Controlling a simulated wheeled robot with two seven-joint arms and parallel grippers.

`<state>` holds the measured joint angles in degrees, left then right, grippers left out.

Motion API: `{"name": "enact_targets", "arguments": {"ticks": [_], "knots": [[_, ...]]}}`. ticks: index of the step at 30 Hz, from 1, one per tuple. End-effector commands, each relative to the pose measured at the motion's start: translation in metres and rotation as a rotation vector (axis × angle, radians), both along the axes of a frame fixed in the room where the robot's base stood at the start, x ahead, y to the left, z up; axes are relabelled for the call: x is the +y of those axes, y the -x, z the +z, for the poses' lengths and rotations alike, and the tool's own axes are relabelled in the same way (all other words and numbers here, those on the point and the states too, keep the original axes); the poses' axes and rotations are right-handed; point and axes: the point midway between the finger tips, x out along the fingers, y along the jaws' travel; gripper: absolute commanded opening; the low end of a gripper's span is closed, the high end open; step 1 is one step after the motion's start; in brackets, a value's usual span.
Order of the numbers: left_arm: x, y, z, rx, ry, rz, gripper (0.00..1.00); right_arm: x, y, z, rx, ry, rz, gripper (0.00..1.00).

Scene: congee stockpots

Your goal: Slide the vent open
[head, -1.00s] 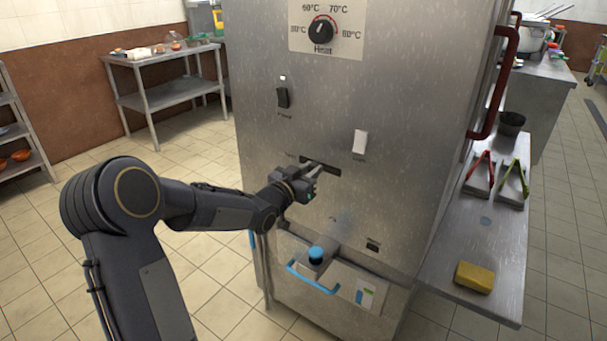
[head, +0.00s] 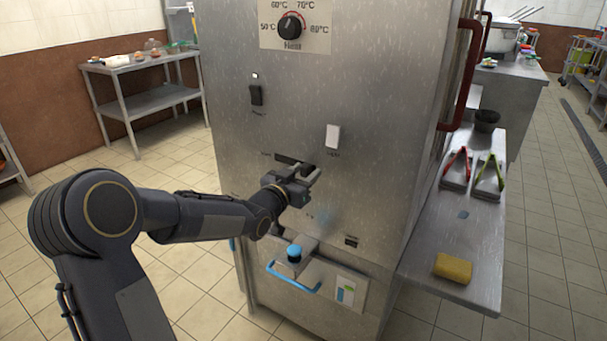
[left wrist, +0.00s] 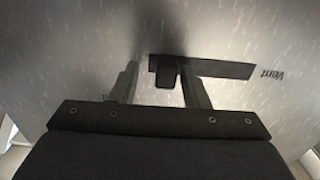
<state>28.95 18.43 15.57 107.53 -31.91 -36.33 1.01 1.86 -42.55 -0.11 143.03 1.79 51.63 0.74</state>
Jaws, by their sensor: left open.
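The vent is a dark slot (head: 288,160) in the steel cabinet's front, below the light switch. In the left wrist view, upside down, the slot (left wrist: 222,68) shows with a dark slider knob (left wrist: 165,73) at its left end, away from the "Vent" label (left wrist: 271,75). My left gripper (head: 310,173) is open at the right part of the slot. In the left wrist view its fingers (left wrist: 158,78) stand on either side of the knob, with small gaps visible. In the head view the gripper hides the knob. My right gripper is not in view.
Above are the power switch (head: 256,95), light switch (head: 333,136) and heat dial (head: 290,27). A side shelf (head: 420,255) holds a yellow sponge (head: 453,268) and tongs (head: 457,168).

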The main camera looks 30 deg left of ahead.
Motion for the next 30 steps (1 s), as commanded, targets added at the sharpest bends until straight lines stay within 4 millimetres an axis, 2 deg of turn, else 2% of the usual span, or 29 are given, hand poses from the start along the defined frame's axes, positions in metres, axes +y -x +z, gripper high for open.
{"name": "enact_targets", "arguments": {"ticks": [5, 12, 18, 30], "knots": [[0.002, 0.011, 0.001, 0.000, -0.002, 0.003, 0.42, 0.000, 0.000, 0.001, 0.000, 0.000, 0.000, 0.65], [0.005, 0.052, 0.001, 0.001, -0.002, 0.002, 0.42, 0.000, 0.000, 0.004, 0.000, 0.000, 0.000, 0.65], [0.006, 0.074, 0.000, 0.000, -0.001, 0.000, 0.42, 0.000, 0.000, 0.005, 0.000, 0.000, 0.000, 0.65], [0.006, 0.078, 0.000, 0.000, 0.000, -0.001, 0.42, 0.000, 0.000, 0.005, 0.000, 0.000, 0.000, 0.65]]}}
